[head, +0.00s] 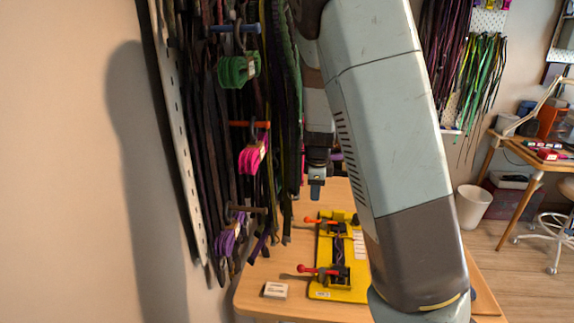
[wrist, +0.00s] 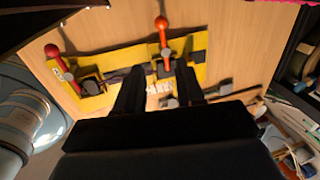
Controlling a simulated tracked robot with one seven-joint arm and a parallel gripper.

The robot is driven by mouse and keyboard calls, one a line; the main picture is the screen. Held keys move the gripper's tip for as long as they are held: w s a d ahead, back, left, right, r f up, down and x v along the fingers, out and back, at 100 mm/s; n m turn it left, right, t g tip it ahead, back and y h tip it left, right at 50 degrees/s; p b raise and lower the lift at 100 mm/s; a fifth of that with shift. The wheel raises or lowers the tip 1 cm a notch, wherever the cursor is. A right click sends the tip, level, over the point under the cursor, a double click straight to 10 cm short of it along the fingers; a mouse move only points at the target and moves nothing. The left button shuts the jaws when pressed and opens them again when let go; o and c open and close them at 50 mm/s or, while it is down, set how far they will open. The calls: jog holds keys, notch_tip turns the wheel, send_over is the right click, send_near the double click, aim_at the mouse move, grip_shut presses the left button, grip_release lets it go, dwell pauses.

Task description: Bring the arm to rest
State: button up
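My gripper (head: 316,188) hangs above the far part of the wooden table in the head view, just right of the hanging cords. In the wrist view its two dark fingers (wrist: 160,70) stand apart with nothing held between them. The yellow braiding board (head: 325,260) lies on the table below, with one orange-handled clamp (head: 318,221) and one red-handled clamp (head: 318,270). In the wrist view the board (wrist: 122,58) lies beyond the fingertips, apart from them. My arm covers part of the board's right side in the head view.
Dark cords (head: 205,150) hang on the left wall, with green (head: 236,70), pink (head: 252,155) and purple (head: 229,240) bundles on pegs close to my gripper's left. A small white box (head: 275,290) sits at the table's (head: 258,303) front left. A white bin (head: 472,206) stands right.

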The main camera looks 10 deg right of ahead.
jog(key=s+d+r+n+t, duration=0.1)
jog(key=s+r+n, duration=0.9)
jog(key=s, duration=0.5)
jog(key=s+r+n+t, duration=0.2)
jog(key=s+r+n, duration=0.9)
jog(key=s, duration=0.4)
jog(key=shift+d+r, duration=0.35)
jog(key=shift+r, duration=0.35)
